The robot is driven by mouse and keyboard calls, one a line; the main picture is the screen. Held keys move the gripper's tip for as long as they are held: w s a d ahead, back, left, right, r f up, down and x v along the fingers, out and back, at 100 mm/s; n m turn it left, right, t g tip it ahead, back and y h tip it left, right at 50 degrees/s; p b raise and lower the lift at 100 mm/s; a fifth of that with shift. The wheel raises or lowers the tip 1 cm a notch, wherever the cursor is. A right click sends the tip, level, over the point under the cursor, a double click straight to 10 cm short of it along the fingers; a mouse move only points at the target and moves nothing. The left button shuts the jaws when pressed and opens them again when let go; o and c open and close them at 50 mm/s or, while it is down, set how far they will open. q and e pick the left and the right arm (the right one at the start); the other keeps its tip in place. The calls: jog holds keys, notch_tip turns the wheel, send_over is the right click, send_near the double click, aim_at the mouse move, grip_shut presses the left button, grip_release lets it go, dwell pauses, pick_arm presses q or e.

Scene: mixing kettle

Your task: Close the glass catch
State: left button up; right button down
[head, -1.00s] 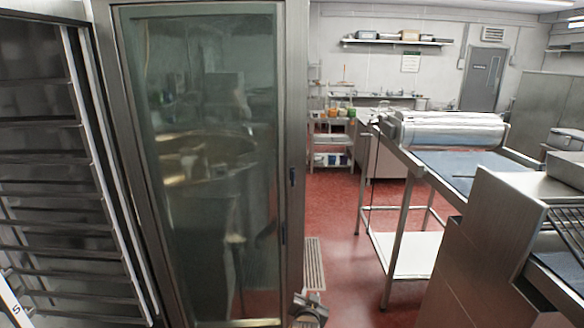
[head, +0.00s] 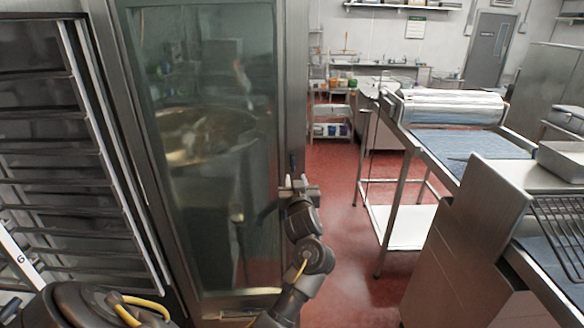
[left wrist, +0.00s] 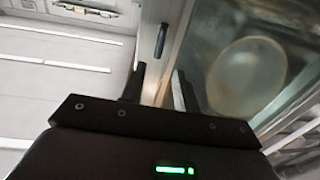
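A tall glass door (head: 205,100) in a steel frame stands in front of me, left of centre. A small dark upright catch (head: 292,163) sits on its right-hand frame strip; it also shows in the left wrist view (left wrist: 160,40), beyond the fingers. I cannot tell from its look whether it is fastened. My left gripper (head: 298,183) is just below the catch, close to the door frame. In the left wrist view the gripper's fingers (left wrist: 160,88) are apart with nothing held between them. The lower part of the frame strip is partly hidden behind my gripper. My right gripper is not in view.
A tall rack (head: 40,150) with several shelf rails stands at the left. A steel table with a roller machine (head: 452,108) and steel counters (head: 470,230) stand at the right. Red floor (head: 335,215) is clear between the door and the table.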

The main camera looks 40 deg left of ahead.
aim_at(293, 164)
pick_arm(q)
jog(key=x, duration=0.8)
jog(key=shift+w+a, duration=0.25)
jog(key=shift+a, duration=0.05)
jog(key=shift+f, duration=0.1)
jog(key=shift+w+a, duration=0.15)
jog(key=shift+w, duration=0.05)
jog(key=shift+w+a, duration=0.2)
jog(key=shift+w, duration=0.05)
